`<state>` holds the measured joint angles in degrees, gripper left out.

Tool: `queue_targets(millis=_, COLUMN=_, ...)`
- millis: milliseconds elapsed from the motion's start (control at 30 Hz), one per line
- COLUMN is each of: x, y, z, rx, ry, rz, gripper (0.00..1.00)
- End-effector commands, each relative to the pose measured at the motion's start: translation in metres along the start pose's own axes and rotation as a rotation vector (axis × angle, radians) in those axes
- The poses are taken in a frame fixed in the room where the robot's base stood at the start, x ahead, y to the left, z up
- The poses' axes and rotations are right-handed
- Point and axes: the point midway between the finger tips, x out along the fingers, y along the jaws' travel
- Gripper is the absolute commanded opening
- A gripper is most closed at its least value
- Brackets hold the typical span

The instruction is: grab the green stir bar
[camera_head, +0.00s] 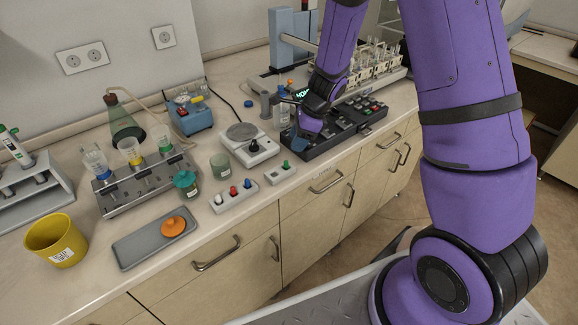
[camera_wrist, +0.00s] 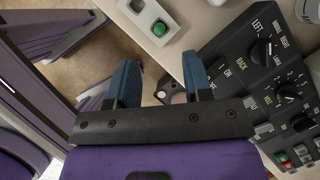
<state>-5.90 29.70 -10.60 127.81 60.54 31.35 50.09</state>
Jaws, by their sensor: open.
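The green stir bar (camera_head: 285,165) stands upright in a small white holder (camera_head: 280,175) near the counter's front edge. In the wrist view the green stir bar (camera_wrist: 159,28) is seen from above, in its white holder (camera_wrist: 146,14) beyond the fingertips. My gripper (camera_wrist: 161,72) is open, with two blue fingers apart and nothing between them. In the head view my gripper (camera_head: 308,126) is over the black control panel, to the right of and behind the green bar, not touching it.
The black control panel (camera_head: 330,137) with knobs stands right of the holder. A white rack (camera_head: 234,197) with several coloured pegs is to its left. A balance (camera_head: 250,150) and a green jar (camera_head: 220,165) stand behind. The counter's front edge is close.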

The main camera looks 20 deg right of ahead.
Motion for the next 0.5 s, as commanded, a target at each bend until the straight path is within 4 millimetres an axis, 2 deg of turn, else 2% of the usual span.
queue_targets(millis=100, x=0.017, y=0.000, z=-0.001, rx=0.000, ry=0.001, rz=0.002, gripper=0.46)
queue_targets(millis=367, x=0.035, y=0.000, z=-0.001, rx=-0.001, ry=0.001, rz=0.000, gripper=0.46)
queue_targets(millis=500, x=0.052, y=0.002, z=-0.003, rx=0.000, ry=0.001, rz=0.003, gripper=0.46)
